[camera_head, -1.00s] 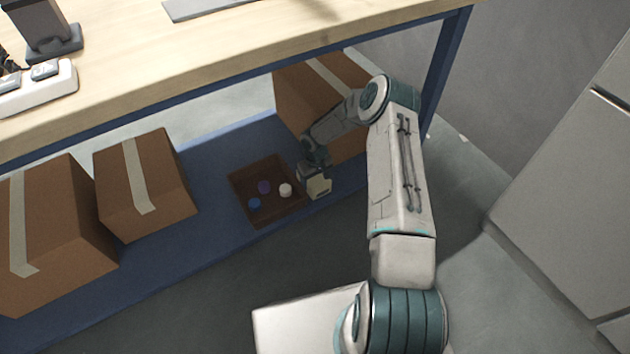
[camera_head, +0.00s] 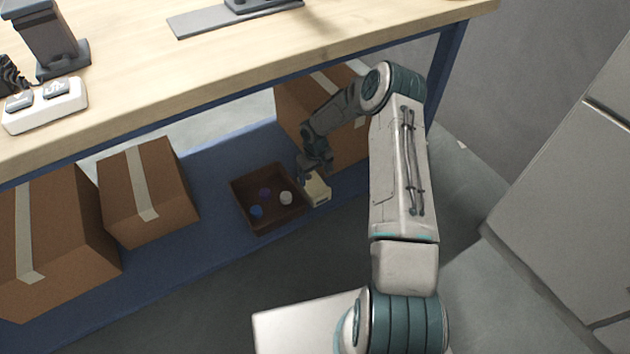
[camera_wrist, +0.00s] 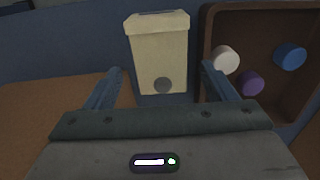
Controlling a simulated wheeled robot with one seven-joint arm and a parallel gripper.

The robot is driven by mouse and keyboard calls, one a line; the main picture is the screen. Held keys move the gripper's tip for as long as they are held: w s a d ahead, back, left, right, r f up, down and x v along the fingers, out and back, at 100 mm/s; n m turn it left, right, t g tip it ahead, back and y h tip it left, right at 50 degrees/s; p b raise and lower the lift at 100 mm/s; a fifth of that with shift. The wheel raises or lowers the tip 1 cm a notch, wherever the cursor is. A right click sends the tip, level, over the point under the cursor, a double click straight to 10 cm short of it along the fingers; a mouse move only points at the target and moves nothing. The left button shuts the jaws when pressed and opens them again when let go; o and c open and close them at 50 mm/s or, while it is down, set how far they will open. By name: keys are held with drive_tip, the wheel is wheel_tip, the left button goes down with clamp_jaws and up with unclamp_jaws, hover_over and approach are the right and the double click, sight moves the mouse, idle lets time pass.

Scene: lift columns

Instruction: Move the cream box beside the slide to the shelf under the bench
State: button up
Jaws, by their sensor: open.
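The cream box (camera_head: 318,189) sits on the blue shelf (camera_head: 215,160) under the bench (camera_head: 330,40), right beside a brown tray. My gripper (camera_head: 314,170) is just above and behind the box, with its jaws open. In the wrist view, the cream box (camera_wrist: 160,55) has a lidded top and a dark round spot. It appears between the two spread fingers (camera_wrist: 162,72), with a gap visible on each side. Its underside is hidden. I cannot pick out the slide with certainty; a dark device on a grey plate (camera_head: 200,22) stands on the bench top.
The brown tray (camera_head: 238,192) holds blue, purple and white round pieces. Taped cardboard boxes stand on the shelf at left (camera_head: 75,240), (camera_head: 170,195) and behind my gripper (camera_head: 290,105). A blue bench leg (camera_head: 447,65) is close to my arm.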

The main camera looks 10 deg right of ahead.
sight(315, 187)
drive_tip(key=shift+r+p, duration=0.45)
drive_tip(key=shift+r, duration=1.85)
